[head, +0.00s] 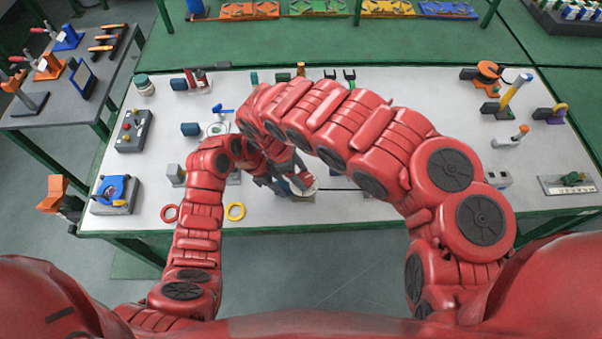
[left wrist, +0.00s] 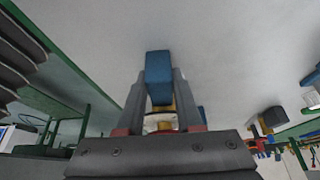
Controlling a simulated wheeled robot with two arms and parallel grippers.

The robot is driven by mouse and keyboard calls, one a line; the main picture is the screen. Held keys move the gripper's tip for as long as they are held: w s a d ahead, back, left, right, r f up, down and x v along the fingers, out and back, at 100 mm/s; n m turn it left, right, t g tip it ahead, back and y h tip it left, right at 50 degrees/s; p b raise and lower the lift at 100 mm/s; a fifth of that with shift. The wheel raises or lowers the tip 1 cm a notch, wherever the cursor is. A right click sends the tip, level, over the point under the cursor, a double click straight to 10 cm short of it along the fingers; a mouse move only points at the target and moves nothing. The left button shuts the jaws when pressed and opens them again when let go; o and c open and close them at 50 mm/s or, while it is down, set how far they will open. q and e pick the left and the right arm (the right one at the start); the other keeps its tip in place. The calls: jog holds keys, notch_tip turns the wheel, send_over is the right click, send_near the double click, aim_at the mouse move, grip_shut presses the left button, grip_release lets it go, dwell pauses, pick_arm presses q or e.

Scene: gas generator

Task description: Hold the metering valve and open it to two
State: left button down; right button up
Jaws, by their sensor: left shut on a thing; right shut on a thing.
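The metering valve is mostly hidden by my arms in the head view; a pale round part (head: 308,190), which seems to be its dial, shows near the table's front edge. In the left wrist view its blue block (left wrist: 158,72) sits between the fingers of my left gripper (left wrist: 160,90), with a brass stem and a pale disc (left wrist: 158,122) close behind. My left gripper is shut on the blue block. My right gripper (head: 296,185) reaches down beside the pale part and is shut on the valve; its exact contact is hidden.
The white table (head: 360,220) has free room at front right. A blue-topped device (head: 115,193) and a button box (head: 133,130) stand at the left. Several fittings stand at the right.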

dwell(0.3)
jog(key=o, duration=1.4)
jog(key=shift+r, duration=0.1)
jog(key=v, duration=1.1)
jog(key=shift+s+a+r, duration=0.15)
jog(key=shift+a+r, duration=0.1)
jog(key=shift+r, duration=0.1)
